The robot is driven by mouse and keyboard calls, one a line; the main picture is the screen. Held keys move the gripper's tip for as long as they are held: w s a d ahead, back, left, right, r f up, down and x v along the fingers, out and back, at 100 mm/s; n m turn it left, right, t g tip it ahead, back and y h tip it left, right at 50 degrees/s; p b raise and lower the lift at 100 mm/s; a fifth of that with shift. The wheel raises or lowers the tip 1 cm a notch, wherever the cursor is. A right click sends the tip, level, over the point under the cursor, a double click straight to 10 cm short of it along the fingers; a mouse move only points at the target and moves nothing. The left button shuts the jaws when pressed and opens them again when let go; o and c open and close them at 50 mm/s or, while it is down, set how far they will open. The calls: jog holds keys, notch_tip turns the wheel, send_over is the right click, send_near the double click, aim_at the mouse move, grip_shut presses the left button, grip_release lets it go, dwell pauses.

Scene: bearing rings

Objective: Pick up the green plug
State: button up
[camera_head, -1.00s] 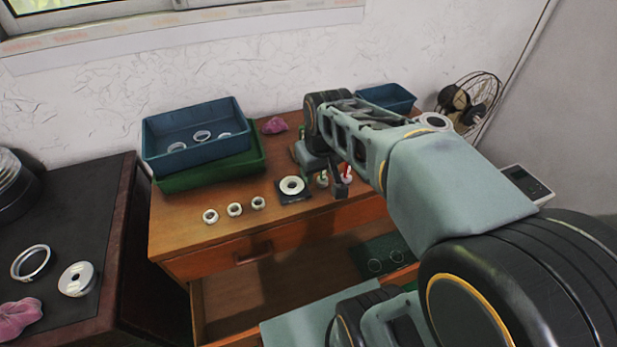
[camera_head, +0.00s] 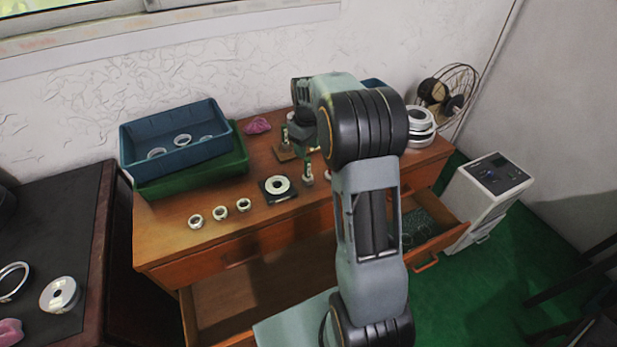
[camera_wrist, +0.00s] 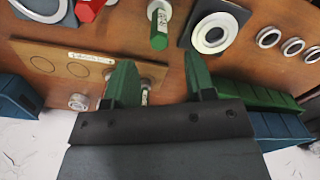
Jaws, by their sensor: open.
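The green plug (camera_wrist: 158,38) stands on the brown tabletop, its green end toward the wrist camera and a pale labelled part behind it. It also shows in the head view (camera_head: 308,168), below my gripper. My gripper (camera_wrist: 159,58) is open, with two green fingers apart and nothing held between them. In the wrist view the plug appears just beyond the gap between the fingertips, apart from both. In the head view my arm hides part of the table and most of the gripper.
A wooden board with round holes (camera_wrist: 100,66) lies near. A white ring sits on a black pad (camera_head: 268,197). Several small rings (camera_head: 220,213) lie left. A blue tray (camera_head: 125,140) rests on a green tray (camera_head: 240,170). A drawer (camera_head: 425,262) stands open.

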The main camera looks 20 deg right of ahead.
aim_at(307, 163)
jog(key=shift+s+f+p, duration=0.1)
jog(key=shift+f+p, duration=0.2)
jog(key=shift+f, duration=3.25)
grip_shut()
jog(key=shift+r, duration=0.1)
